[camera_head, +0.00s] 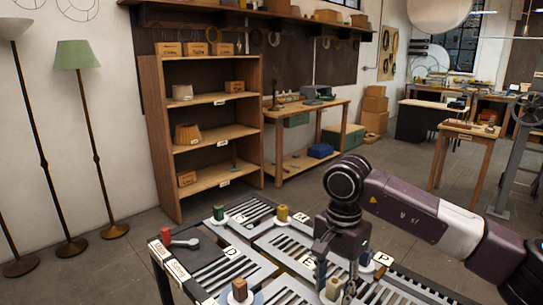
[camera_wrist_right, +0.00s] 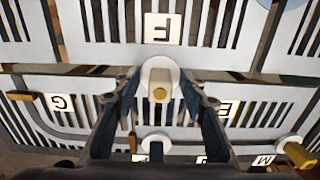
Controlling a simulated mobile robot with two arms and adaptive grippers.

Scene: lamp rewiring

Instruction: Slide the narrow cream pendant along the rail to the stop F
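A small cream block on a round white disc, which looks like the narrow cream pendant (camera_wrist_right: 160,92), stands on a slotted pale board (camera_wrist_right: 100,20). In the wrist view it sits between the fingertips of my right gripper (camera_wrist_right: 163,84). The fingers are spread, one each side, with gaps showing; I cannot see contact. The F label (camera_wrist_right: 163,28) lies on the board just above it in that view. In the head view my right gripper (camera_head: 337,279) points down over the board, with a cream block (camera_head: 333,289) at its fingers. My left gripper is not in view.
A yellow block (camera_wrist_right: 298,153) is right of my right gripper. A wooden shelf (camera_head: 210,98) stands behind.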

